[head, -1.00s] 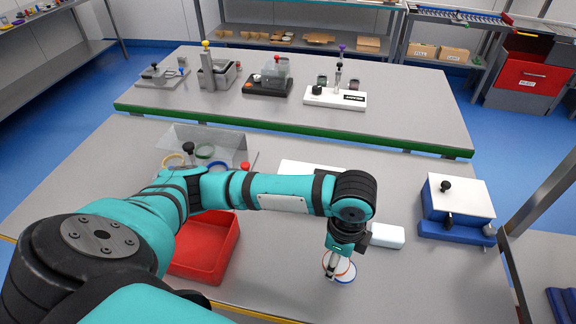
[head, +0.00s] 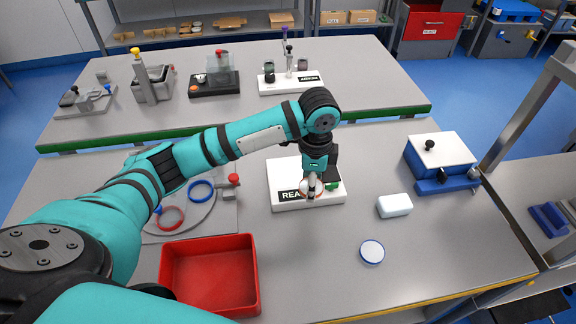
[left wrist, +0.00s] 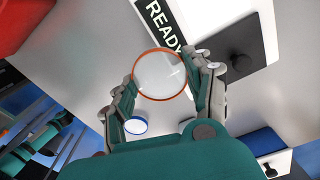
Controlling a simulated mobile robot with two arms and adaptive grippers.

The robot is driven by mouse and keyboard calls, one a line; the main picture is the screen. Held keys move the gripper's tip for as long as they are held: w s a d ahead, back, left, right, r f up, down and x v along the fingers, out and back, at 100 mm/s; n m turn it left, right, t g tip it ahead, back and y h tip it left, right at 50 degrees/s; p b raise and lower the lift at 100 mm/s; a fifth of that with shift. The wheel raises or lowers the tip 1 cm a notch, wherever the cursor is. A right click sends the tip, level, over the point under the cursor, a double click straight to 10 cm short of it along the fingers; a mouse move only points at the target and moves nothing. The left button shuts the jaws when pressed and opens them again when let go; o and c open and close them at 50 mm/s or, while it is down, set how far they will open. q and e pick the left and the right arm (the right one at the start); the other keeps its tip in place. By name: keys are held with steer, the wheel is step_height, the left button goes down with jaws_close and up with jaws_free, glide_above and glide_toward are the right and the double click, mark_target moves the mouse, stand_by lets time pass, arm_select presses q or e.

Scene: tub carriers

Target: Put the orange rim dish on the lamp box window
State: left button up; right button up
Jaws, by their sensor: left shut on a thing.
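The orange rim dish (left wrist: 160,74), round and clear-white with an orange edge, is held between the fingertips of my left gripper (left wrist: 163,76) in the left wrist view. In the head view my left gripper (head: 311,192) is shut on this dish above the front part of a white unit (head: 279,204) labelled READY. The unit has a dark square (head: 330,167) at its right rear, partly hidden by my gripper, and a green part beside it. I cannot tell for sure which surface is the lamp box window. My right gripper is not in view.
A blue-rimmed dish (head: 372,251) and a white block (head: 394,206) lie right of the unit. A blue box with white top (head: 440,150) stands farther right. A red tray (head: 250,275) and a grey plate with rings (head: 219,220) are left.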

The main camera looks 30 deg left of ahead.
arm_select(q)
steer(key=p, duration=0.2)
glide_above(289, 175)
steer(key=shift+s+d+f, duration=0.1)
steer(key=shift+d+f, duration=0.15)
steer(key=shift+f, duration=0.15)
steer(key=f, duration=0.2)
steer(key=p, duration=0.1)
steer(key=shift+a+f, duration=0.25)
steer(key=shift+f, duration=0.5)
steer(key=shift+w+f, duration=0.1)
steer(key=shift+w, duration=0.1)
steer(key=shift+f, duration=0.1)
steer(key=o, duration=1)
steer(key=shift+o, duration=0.2)
step_height(289, 175, up, 12)
steer(key=b, duration=0.2)
